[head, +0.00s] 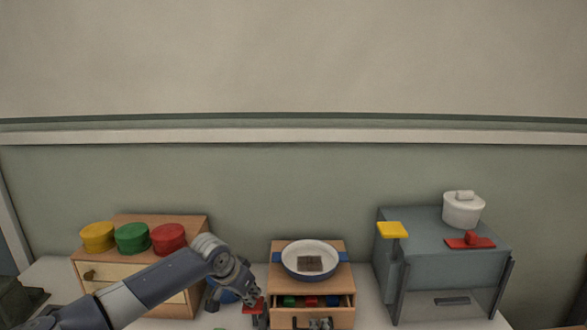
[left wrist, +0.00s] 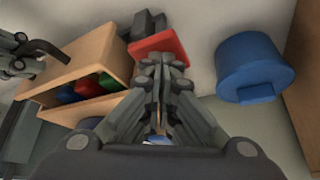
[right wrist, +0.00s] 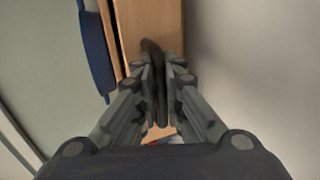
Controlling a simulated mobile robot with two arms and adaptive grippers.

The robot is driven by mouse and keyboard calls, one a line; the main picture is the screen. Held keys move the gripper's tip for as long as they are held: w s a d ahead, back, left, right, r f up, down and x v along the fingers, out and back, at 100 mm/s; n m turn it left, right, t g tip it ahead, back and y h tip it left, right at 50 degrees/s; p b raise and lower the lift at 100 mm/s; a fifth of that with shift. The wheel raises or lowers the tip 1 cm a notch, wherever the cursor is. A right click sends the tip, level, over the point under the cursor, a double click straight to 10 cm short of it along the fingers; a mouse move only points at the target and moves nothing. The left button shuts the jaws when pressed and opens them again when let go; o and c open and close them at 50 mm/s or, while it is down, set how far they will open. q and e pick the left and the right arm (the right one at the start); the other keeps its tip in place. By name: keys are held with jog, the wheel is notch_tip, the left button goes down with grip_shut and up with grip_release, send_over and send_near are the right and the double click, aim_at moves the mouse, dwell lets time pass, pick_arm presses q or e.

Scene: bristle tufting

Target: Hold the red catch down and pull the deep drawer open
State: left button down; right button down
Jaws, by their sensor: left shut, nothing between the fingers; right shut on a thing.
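The small wooden cabinet (head: 337,252) stands in the middle of the head view. Its deep drawer (head: 338,318) is partly open, with green, red and blue things inside. The red catch (head: 248,308) is left of the drawer; its flat plate also shows in the left wrist view (left wrist: 150,46). My left gripper (head: 254,296) is shut and empty, its fingertips at the red plate; contact is partly hidden by the fingers. My right gripper (right wrist: 158,72) is shut on the drawer's dark handle (right wrist: 150,48), and shows at the bottom edge of the head view (head: 320,324).
A blue-rimmed bowl (head: 310,259) with a brown block sits on the cabinet. A blue lidded pot (left wrist: 252,68) stands beside the catch. A wooden chest (head: 130,278) with coloured round tins is at left. A grey box (head: 440,270) with a yellow-topped lever is at right.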

jog(key=shift+f, duration=0.1)
jog(key=c, duration=1.4)
grip_release()
jog(key=shift+c, duration=0.2)
jog(key=v, duration=0.8)
pick_arm(q)
notch_tip(320, 180, up, 9)
dwell(0.4)
